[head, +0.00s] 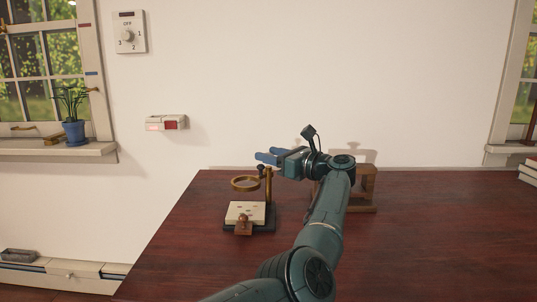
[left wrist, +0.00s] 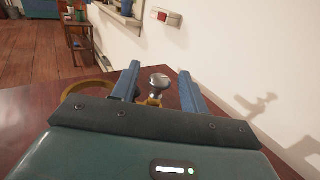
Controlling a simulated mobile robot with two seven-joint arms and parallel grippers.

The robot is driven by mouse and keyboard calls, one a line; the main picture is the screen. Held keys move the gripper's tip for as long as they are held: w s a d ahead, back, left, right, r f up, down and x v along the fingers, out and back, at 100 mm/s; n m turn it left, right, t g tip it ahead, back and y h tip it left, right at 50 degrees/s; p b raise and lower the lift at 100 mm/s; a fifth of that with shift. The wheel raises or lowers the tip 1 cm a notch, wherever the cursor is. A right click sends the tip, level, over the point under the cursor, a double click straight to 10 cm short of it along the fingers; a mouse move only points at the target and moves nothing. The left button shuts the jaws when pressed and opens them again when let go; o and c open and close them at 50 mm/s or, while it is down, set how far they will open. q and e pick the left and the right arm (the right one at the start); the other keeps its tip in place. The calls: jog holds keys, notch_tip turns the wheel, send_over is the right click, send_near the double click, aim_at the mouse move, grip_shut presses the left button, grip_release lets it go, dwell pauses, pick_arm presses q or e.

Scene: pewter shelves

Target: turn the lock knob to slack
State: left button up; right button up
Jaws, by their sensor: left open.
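A small stand with a brass ring lens (head: 245,184) and a pale plate (head: 246,212) stands on the dark red table. In the left wrist view, a shiny metal knob (left wrist: 158,82), which looks like the lock knob, shows between my finger tips, with a gap to each finger. Below it is a brass part, and the brass ring (left wrist: 82,91) lies to its left. My left gripper (head: 264,158) is open and empty, by the top of the stand's post in the head view. I cannot tell how the knob is turned. My right gripper is not in view.
A wooden frame (head: 365,188) stands behind my left forearm. The wall holds a dial (head: 127,36) and a small box with a red patch (head: 168,123). A potted plant (head: 73,130) stands on the left windowsill. The table (head: 440,240) is bare at right, apart from books at its far edge.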

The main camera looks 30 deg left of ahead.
pick_arm(q)
jog(key=s+d, duration=0.1)
jog(key=d, duration=1.1)
jog(key=shift+p, duration=0.4)
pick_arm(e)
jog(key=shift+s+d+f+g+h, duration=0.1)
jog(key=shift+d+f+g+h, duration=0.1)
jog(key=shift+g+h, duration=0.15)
